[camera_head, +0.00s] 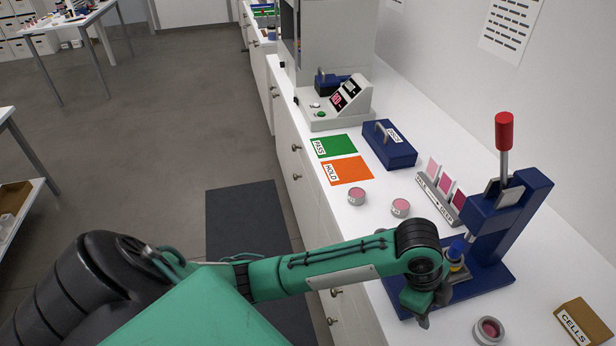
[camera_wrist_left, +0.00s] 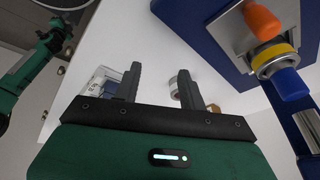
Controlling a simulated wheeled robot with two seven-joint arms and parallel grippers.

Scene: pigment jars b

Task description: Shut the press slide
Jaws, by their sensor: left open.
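The blue press (camera_head: 505,215) with its red-topped lever (camera_head: 503,140) stands on the right of the white counter, on a blue base. In the left wrist view, a silver slide plate (camera_wrist_left: 236,38) with an orange knob (camera_wrist_left: 262,22) lies at the blue base (camera_wrist_left: 195,22). A blue-capped piece with a yellow ring (camera_wrist_left: 285,80) is beside it. My left gripper (camera_head: 425,308) is at the near left edge of the base, open and empty; its fingers (camera_wrist_left: 158,85) are apart from the knob. My arm hides part of the slide in the head view. A green arm (camera_wrist_left: 40,60) shows at the wrist view's left; its jaws are unclear.
Pink jars (camera_head: 401,208) and (camera_head: 357,197) stand left of the press, another jar (camera_head: 488,331) in front. A CELLS box (camera_head: 584,325) is at right. A swatch rack (camera_head: 441,196), blue lidded block (camera_head: 389,150), and PASS (camera_head: 335,147) and HOLD (camera_head: 349,171) mats lie behind.

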